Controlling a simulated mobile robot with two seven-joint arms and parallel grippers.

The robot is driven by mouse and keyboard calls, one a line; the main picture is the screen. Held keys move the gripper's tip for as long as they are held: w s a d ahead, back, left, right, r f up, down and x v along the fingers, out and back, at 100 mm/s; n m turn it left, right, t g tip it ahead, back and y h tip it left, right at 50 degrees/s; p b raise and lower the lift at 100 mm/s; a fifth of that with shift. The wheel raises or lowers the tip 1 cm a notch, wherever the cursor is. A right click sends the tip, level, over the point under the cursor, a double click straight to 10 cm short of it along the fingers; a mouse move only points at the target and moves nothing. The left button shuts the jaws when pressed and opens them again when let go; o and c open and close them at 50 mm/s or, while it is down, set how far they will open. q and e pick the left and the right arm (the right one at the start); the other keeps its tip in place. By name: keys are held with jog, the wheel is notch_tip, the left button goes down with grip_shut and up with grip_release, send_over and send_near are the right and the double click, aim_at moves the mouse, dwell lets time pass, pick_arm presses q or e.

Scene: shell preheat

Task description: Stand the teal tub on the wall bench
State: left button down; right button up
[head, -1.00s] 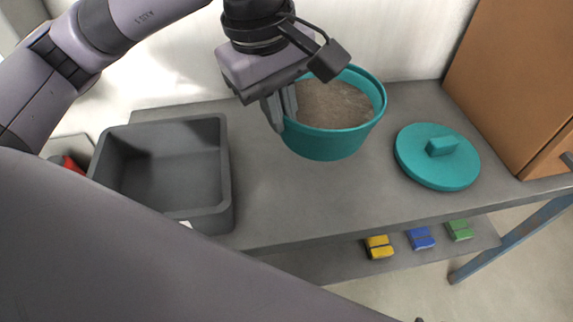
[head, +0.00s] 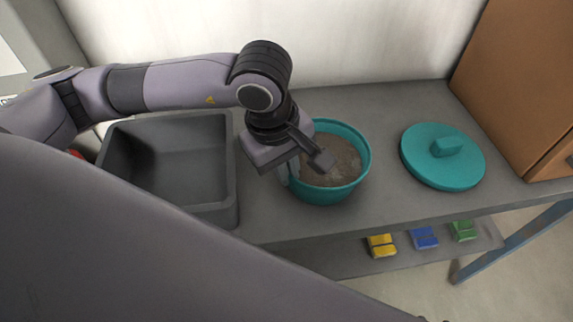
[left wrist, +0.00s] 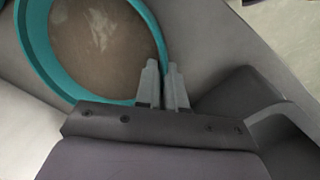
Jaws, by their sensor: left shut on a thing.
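The teal tub (head: 330,195) is upright at the middle of the grey wall bench (head: 400,105), with brownish grainy contents inside. My left gripper (head: 288,175) is shut on the left side of its rim. In the left wrist view the gripper's two fingers (left wrist: 163,88) pinch the wall of the tub (left wrist: 38,70) between them. The tub's base looks at or very near the bench top; I cannot tell whether it touches. The left side of the tub is partly hidden behind the gripper. My right gripper is not in view.
A grey open bin (head: 225,200) stands left of the tub. A teal lid (head: 430,170) with a block handle lies to the right, beside a brown cabinet (head: 515,80). Yellow, blue (head: 424,238) and green items sit on the lower shelf.

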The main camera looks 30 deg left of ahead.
pick_arm(q)
jog(key=shift+f, duration=0.1)
jog(key=c, duration=1.2)
grip_release()
jog(key=shift+c, duration=0.2)
notch_tip(320, 180, up, 12)
jog(key=s+a, duration=0.1)
jog(key=shift+s, duration=0.35)
